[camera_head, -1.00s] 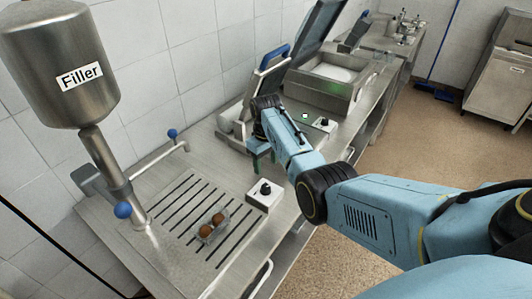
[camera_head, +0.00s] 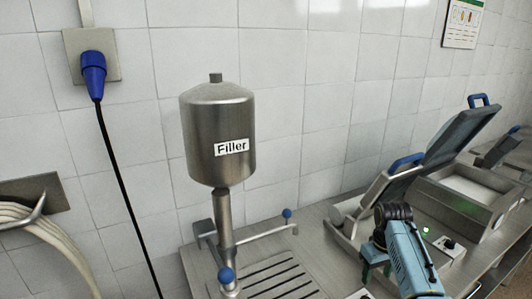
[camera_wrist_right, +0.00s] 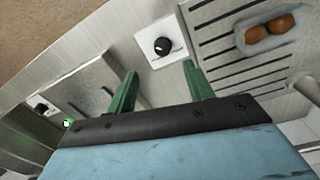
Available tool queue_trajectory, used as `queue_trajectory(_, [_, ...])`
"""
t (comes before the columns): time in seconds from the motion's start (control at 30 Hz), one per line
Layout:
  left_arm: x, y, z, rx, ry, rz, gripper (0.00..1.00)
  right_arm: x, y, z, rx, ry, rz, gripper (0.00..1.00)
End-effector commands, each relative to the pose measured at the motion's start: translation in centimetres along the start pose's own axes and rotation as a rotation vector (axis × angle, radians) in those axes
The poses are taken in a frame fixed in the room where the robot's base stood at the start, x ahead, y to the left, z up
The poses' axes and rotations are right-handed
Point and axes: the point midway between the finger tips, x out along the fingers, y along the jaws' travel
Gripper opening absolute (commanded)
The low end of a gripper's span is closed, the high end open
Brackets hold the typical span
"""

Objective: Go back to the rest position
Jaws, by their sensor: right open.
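My right gripper (camera_head: 377,272) is at the lower right in the head view, over the counter in front of the open-lidded machine. In the right wrist view its two green fingers (camera_wrist_right: 160,72) stand apart with nothing between them. Beyond them is a white control box with a black knob (camera_wrist_right: 163,46), apart from the fingers. My left gripper is in neither view.
The steel filler (camera_head: 218,155) with blue-knobbed levers stands on the counter by the tiled wall. A machine with a raised lid (camera_head: 455,140) is at right. A small tray (camera_wrist_right: 244,50) with two brown round items lies on the slotted plate (camera_wrist_right: 222,72).

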Motion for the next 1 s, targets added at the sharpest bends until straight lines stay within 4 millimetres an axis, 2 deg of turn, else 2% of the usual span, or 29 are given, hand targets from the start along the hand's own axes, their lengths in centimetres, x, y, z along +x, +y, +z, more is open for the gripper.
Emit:
queue_trajectory(0.03, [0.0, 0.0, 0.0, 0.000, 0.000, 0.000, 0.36, 1.3, -0.3, 1.2, 0.003, 0.001, 0.017, 0.52])
queue_trajectory(0.2, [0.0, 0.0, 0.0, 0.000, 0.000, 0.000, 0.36, 4.8, -2.1, 6.0, 0.009, 0.040, 0.084, 0.52])
queue_trajectory(0.4, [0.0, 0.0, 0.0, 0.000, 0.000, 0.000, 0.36, 6.9, -5.8, 12.7, 0.000, 0.104, 0.125, 0.52])
queue_trajectory(0.53, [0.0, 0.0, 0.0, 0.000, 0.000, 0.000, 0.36, 7.0, -8.8, 17.4, -0.010, 0.151, 0.124, 0.52])
queue_trajectory(0.7, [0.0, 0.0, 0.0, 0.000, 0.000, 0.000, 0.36, 5.7, -12.3, 22.5, -0.016, 0.207, 0.098, 0.52])
queue_trajectory(1.0, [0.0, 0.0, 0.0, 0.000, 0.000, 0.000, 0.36, 3.0, -15.8, 27.6, -0.009, 0.264, 0.049, 0.52])
